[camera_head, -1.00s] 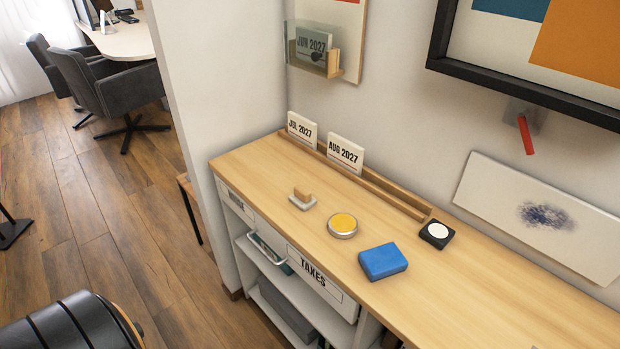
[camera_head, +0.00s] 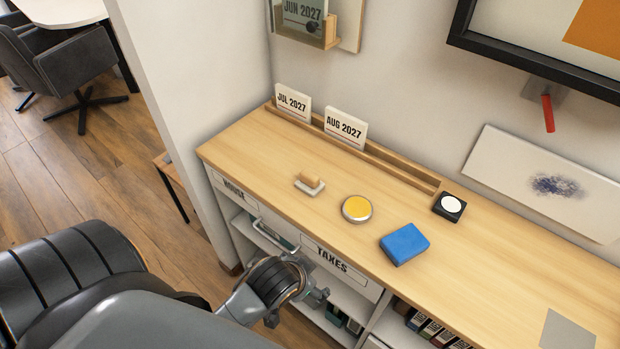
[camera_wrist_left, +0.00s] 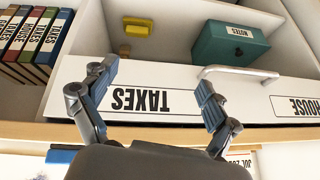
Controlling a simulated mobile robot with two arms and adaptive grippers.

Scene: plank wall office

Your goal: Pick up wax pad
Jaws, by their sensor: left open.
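A round tin with a yellow top, which looks like the wax pad (camera_head: 357,208), lies on the wooden counter (camera_head: 290,235) in the head view. A blue block (camera_head: 404,244) lies to its right and a small wooden-handled stamp (camera_head: 309,184) to its left. My left gripper (camera_head: 314,293) is in front of the cabinet, below the counter edge and apart from the tin. In the left wrist view my left gripper (camera_wrist_left: 156,80) is open and empty, its fingers in front of the TAXES drawer front. The tin cannot be made out there. My right gripper is not in view.
The TAXES drawer front (camera_head: 345,268) and a metal handle (camera_wrist_left: 238,72) are close to my left gripper. Open shelves with several binders (camera_head: 430,328) lie below. A black pad with a white disc (camera_head: 449,206) stands near the rear rail (camera_head: 400,178). The counter's right part is mostly clear.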

